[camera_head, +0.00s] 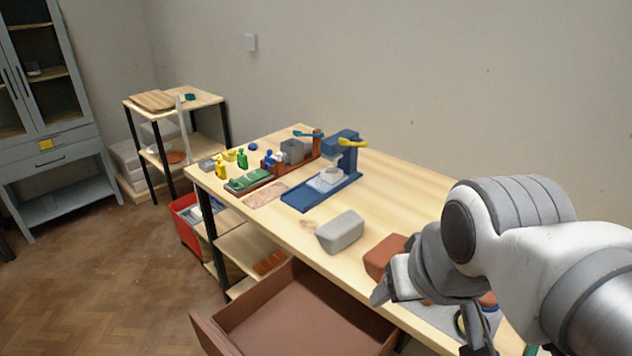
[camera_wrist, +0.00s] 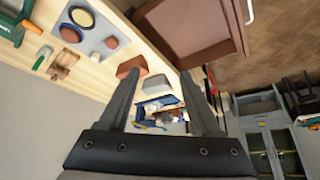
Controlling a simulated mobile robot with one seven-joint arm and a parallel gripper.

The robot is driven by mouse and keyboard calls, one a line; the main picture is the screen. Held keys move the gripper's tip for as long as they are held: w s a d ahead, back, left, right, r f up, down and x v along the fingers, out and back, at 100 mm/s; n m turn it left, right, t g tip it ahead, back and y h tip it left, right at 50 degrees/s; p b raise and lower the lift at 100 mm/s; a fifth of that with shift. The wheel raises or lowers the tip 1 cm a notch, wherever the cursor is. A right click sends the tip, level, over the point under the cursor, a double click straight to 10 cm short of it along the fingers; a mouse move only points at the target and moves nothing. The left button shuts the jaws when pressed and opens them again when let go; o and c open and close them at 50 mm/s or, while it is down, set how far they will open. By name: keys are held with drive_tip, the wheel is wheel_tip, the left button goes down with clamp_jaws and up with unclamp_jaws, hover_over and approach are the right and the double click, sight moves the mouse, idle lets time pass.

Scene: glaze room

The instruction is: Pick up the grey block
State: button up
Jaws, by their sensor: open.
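The grey block (camera_head: 340,232) is a light grey slab with rounded edges. It lies on the wooden table near its front edge, left of the reddish-brown block (camera_head: 385,256). My gripper (camera_head: 430,323) is open and empty, to the right of both blocks in the head view. In the wrist view my gripper (camera_wrist: 168,74) has its two fingers spread apart, with nothing between the tips.
An open brown drawer (camera_head: 300,318) juts out below the table's front edge. A blue stand (camera_head: 318,190) and small coloured items stand behind and left of the grey block. A grey mat (camera_wrist: 88,36) with round pieces lies beyond the reddish-brown block (camera_wrist: 132,66). The table's back right is clear.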

drive_tip(key=shift+o, duration=1.1)
drive_tip(key=shift+w+d+f, duration=0.1)
drive_tip(key=shift+w, duration=0.25)
drive_tip(key=shift+o, duration=1.3)
drive_tip(key=w+d+f+n+g+h, duration=0.1)
drive_tip(key=w+f+n+g+h, duration=0.1)
drive_tip(key=w+n, duration=0.4)
drive_tip(key=shift+w+f+b, duration=0.25)
drive_tip(key=shift+w+b, duration=0.15)
drive_tip(key=shift+w, duration=0.1)
drive_tip(key=n+t+h+b, duration=0.3)
drive_tip(key=n+h, duration=0.6)
drive_tip(key=n, duration=1)
approach(342, 227)
drive_tip(key=shift+t, duration=0.8)
drive_tip(key=w+d+f, duration=0.1)
drive_tip(key=d+f, duration=0.1)
drive_tip(key=w+d+f, duration=0.2)
drive_tip(key=shift+d+p, duration=0.1)
drive_tip(key=shift+p, duration=0.25)
drive_tip(key=shift+x, duration=2.75)
